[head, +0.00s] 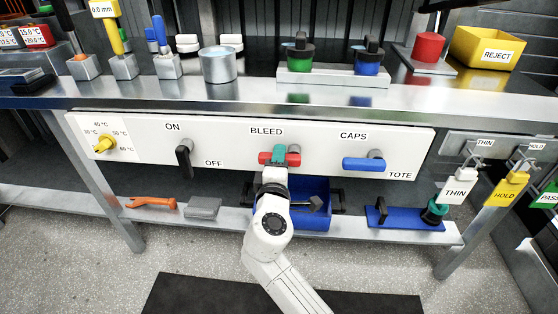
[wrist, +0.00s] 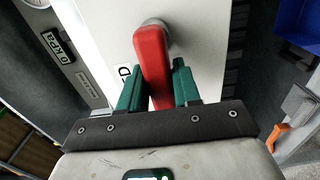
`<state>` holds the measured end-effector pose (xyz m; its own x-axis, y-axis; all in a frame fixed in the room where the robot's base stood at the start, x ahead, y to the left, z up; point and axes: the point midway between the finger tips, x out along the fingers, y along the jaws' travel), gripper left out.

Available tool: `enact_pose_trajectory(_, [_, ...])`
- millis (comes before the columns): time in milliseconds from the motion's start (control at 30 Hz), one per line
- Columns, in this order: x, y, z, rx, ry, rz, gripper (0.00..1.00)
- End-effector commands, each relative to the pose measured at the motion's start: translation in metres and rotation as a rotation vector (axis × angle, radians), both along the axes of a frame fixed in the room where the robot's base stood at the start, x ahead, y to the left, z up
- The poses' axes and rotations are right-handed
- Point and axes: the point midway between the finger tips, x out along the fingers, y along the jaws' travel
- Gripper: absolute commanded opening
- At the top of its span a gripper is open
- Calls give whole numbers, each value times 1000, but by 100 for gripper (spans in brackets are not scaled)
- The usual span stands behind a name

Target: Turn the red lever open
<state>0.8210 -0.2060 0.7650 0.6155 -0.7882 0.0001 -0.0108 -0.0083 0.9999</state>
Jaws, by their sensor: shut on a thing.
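The red lever (head: 294,158) is mounted under the BLEED label on the white panel. It lies about level, with its round pivot at its right end. My gripper (head: 279,154) reaches up from below and is shut on the lever, its green fingers covering the lever's middle. In the wrist view the red lever (wrist: 152,50) runs between the two green fingers of my gripper (wrist: 158,82), with its grey pivot at the far end.
A black lever (head: 184,158) marked ON and OFF is to the left, and a blue CAPS lever (head: 363,164) to the right. A blue bin (head: 312,215) stands on the shelf below, behind my arm. The steel bench top (head: 150,96) overhangs the panel.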

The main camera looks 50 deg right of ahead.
Motion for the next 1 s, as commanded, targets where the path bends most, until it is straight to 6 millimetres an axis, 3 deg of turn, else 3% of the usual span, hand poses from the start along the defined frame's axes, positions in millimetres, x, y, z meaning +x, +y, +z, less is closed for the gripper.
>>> enact_pose_trajectory(133, [-1, -1, -2, 6, -1, -3, 0])
enact_pose_trajectory(167, [-1, -1, -2, 6, -1, -3, 34])
enact_pose_trajectory(367, [-1, -1, -1, 3, -1, -2, 53])
enact_pose_trajectory(667, [-2, 2, 0, 1, 0, 0, 53])
enact_pose_trajectory(1000, [-36, 46, 0, 2, 2, 3, 53])
